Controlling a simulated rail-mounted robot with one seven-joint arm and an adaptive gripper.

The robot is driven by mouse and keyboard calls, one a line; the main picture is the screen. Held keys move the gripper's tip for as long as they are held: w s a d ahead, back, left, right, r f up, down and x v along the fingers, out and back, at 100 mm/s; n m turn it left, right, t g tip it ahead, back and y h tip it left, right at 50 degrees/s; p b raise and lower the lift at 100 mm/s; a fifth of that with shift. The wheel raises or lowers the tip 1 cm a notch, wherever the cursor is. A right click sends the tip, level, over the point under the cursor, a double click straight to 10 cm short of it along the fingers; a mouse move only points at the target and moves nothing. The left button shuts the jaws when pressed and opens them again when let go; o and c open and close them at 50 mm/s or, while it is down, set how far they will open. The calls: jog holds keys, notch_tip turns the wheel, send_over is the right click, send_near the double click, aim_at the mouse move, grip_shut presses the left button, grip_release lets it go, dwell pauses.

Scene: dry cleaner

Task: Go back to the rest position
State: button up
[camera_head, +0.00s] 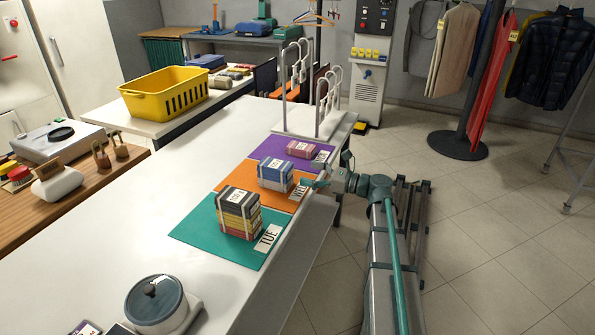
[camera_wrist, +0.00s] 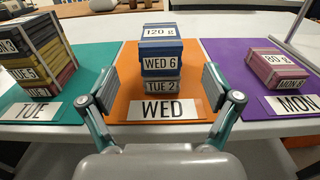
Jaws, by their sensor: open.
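My gripper (camera_wrist: 160,92) is open and empty in the wrist view, its two fingers apart over the front of the orange mat (camera_wrist: 128,100). A stack of blue and grey bundles (camera_wrist: 161,58) stands beyond the fingertips on that mat, apart from them. Its labels read 120 g, WED 6 and TUE 2. In the head view my gripper (camera_head: 316,183) is at the table's right edge, beside the WED sign (camera_head: 299,193). My arm reaches in from the right.
A taller stack (camera_head: 238,213) stands on the green TUE mat (camera_head: 200,236). A pink bundle (camera_head: 300,149) lies on the purple MON mat (camera_head: 262,150). A white rack (camera_head: 318,105) stands behind. A lidded pot (camera_head: 155,303) is at the near end.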

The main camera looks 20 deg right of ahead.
jog(key=shift+s+d, duration=0.35)
jog(key=shift+d, duration=0.05)
